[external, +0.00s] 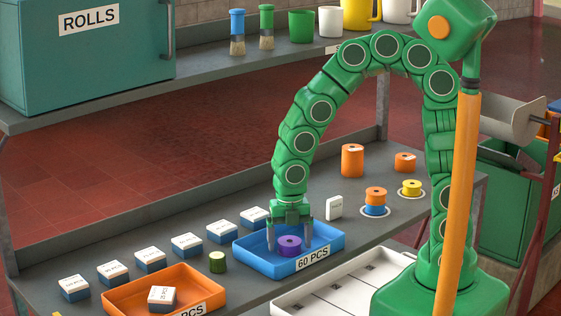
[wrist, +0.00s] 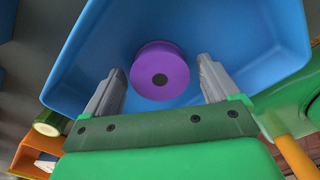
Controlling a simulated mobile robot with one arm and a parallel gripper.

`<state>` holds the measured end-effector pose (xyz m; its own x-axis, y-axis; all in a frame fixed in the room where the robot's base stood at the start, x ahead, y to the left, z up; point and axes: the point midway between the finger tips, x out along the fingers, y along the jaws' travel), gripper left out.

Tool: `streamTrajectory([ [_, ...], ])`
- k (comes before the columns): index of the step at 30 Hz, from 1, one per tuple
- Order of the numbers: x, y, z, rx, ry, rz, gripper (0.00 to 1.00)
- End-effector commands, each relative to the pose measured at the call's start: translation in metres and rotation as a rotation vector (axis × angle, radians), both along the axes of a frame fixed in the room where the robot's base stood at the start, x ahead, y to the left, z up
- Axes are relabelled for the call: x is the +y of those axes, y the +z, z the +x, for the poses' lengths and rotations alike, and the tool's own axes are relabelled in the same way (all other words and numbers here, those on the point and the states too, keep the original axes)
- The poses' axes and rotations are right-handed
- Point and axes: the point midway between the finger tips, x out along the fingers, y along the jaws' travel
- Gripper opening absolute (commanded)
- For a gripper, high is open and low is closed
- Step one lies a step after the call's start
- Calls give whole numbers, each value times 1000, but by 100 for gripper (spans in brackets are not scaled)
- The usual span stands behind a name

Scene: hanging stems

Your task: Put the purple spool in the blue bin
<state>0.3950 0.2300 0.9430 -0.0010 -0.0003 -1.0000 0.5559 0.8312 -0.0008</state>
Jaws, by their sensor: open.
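My gripper (external: 290,240) reaches down over the bin. Its two grey fingers (wrist: 160,90) are spread, one to each side of the spool, with a gap on both sides. The gripper is open and holds nothing.
An orange bin (external: 190,303) with a white-labelled box in it stands at front left. A green cylinder (external: 217,262) and a row of small boxes (external: 187,245) are beside the blue bin. A white divided tray (external: 340,290), an orange-blue spool stack (external: 375,200) and a yellow spool (external: 411,188) are to the right.

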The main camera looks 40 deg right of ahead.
Motion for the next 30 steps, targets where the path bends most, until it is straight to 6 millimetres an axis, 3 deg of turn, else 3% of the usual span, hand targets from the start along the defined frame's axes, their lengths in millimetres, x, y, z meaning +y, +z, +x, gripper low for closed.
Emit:
streamTrajectory([
  [8, 2, 24, 1, -5, 0, 6, 89],
  [21, 1, 94, 1, -4, 0, 4, 89],
  [30, 0, 120, 0, -1, 0, 1, 89],
])
